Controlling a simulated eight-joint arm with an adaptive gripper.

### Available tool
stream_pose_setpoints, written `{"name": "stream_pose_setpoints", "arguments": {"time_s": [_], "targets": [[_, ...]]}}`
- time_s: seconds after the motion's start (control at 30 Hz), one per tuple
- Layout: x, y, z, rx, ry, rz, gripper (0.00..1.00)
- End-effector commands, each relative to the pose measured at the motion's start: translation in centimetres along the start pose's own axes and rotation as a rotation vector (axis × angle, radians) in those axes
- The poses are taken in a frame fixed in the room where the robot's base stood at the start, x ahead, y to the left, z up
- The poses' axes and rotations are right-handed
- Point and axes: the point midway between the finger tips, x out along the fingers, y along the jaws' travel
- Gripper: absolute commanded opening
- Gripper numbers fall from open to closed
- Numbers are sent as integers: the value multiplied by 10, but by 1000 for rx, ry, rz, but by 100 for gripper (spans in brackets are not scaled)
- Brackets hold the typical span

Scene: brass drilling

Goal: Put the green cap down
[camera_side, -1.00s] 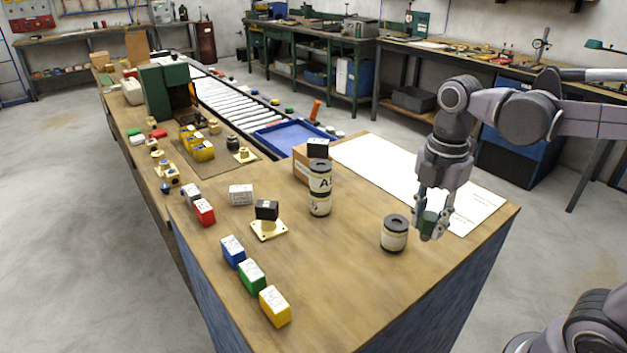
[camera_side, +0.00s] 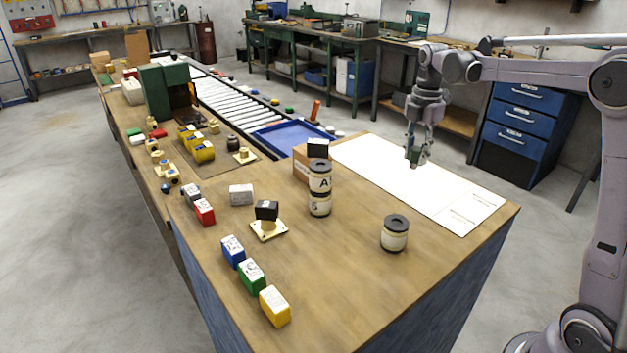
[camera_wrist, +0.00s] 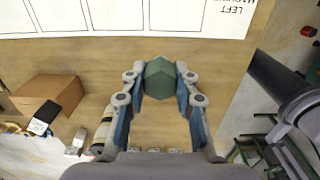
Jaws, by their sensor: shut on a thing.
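The green cap (camera_side: 418,156) is a dark green faceted block held between my gripper's fingertips. My gripper (camera_side: 416,160) is shut on it, raised above the bench, and in the side view it appears over the white sheet (camera_side: 450,208). In the wrist view the green cap (camera_wrist: 160,78) sits between the two fingers of my gripper (camera_wrist: 160,80), with bare wood behind it. The sheet (camera_wrist: 115,18) there has outlined boxes and a label with the word LEFT, just beyond the cap. The exact height of the cap is hard to tell.
A single black-topped can (camera_side: 394,236) stands on the bench near the sheet. Two stacked cans (camera_side: 320,190) stand by a cardboard box (camera_side: 300,166) with a black block on it. Blue, green and yellow blocks (camera_side: 252,277) line the front left.

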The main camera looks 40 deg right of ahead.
Motion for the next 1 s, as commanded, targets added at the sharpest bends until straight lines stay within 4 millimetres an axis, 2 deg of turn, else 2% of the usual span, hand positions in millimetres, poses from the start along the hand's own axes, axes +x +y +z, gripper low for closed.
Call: {"name": "stream_pose_setpoints", "arguments": {"time_s": [0.17, 0.6, 0.87, 1.0], "targets": [[13, 15, -11, -5, 0, 0, 0], [62, 69, -73, -3, 0, 0, 0], [75, 79, -85, 0, 0, 0, 0], [94, 78, -84, 0, 0, 0, 0]]}}
